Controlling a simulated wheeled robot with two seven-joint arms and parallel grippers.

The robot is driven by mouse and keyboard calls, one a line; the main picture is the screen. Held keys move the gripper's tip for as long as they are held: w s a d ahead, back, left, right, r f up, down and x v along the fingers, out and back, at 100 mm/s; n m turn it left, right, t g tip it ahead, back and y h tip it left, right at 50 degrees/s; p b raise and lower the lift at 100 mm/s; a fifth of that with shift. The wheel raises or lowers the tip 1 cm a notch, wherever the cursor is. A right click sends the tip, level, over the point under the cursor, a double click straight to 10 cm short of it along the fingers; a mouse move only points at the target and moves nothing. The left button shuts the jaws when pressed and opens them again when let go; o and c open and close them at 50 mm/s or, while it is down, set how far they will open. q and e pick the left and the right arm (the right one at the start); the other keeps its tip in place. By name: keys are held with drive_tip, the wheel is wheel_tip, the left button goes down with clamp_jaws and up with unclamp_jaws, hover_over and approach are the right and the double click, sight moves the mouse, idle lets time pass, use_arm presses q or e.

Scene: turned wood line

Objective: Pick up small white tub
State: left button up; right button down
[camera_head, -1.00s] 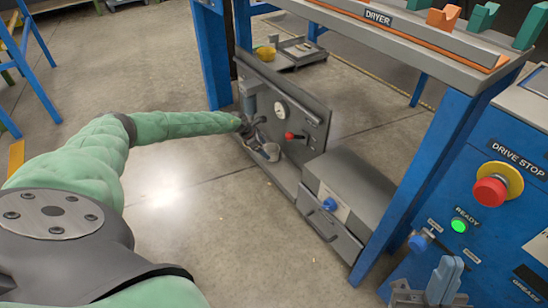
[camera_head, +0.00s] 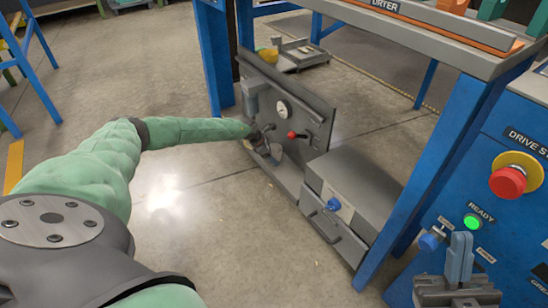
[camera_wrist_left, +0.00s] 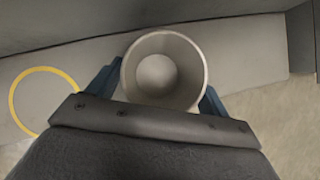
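The small white tub (camera_wrist_left: 190,88) stands upright on a grey ledge in the left wrist view, and I look down into its open, empty-looking inside. The blue fingers of my left gripper (camera_wrist_left: 160,92) lie on either side of it. Their tips are partly hidden behind the tub's rim, so I cannot tell whether they press on it. In the head view my left gripper (camera_head: 262,137) is at the ledge of the grey gauge panel and mostly covers the tub (camera_head: 277,152). My right gripper (camera_head: 460,258) is at the lower right, its fingers together and empty.
The upright panel (camera_head: 318,112) with a gauge and red-knobbed lever stands right behind the tub. A grey box with a drawer (camera_head: 335,215) is to the right. A blue table leg (camera_head: 214,60) rises to the left. A yellow ring (camera_wrist_left: 17,100) marks the ledge left of the tub.

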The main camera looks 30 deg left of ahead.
use_arm(q)
drive_tip(key=c, duration=0.8)
drive_tip(key=shift+r, duration=0.1)
